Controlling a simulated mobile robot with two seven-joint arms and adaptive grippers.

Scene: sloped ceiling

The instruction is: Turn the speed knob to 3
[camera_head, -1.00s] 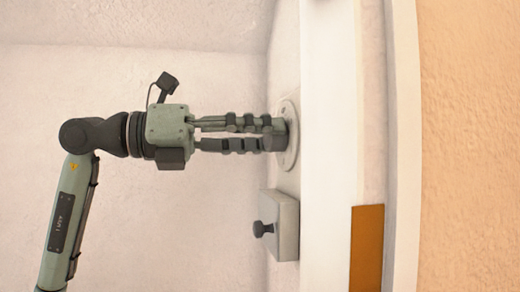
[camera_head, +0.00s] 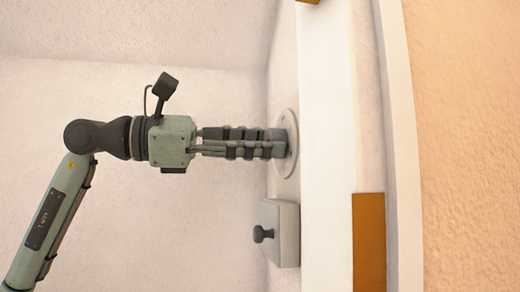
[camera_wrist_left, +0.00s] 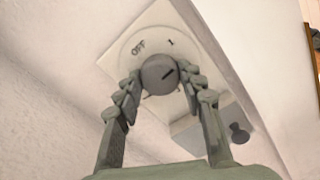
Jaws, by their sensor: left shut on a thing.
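The grey round speed knob (camera_wrist_left: 159,74) sits on a pale dial plate (camera_wrist_left: 130,58) on the wall. The dial reads "OFF" and "I"; other marks are hidden or too small to read. The knob's dark pointer line slants toward the upper right, clockwise of the "I". My left gripper (camera_wrist_left: 157,86) is shut on the knob, one finger on each side. In the head view, my left gripper (camera_head: 281,143) reaches horizontally from the left to the round dial plate (camera_head: 291,166), with its fingertips covering most of the knob. My right gripper is not in view.
A pale box with a dark knob (camera_head: 284,233) is on the wall below the dial; this box also shows at the right in the wrist view (camera_wrist_left: 216,139). A white frame (camera_head: 325,130) and an orange-brown panel (camera_head: 368,240) stand to the right. The space left of the wall is free.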

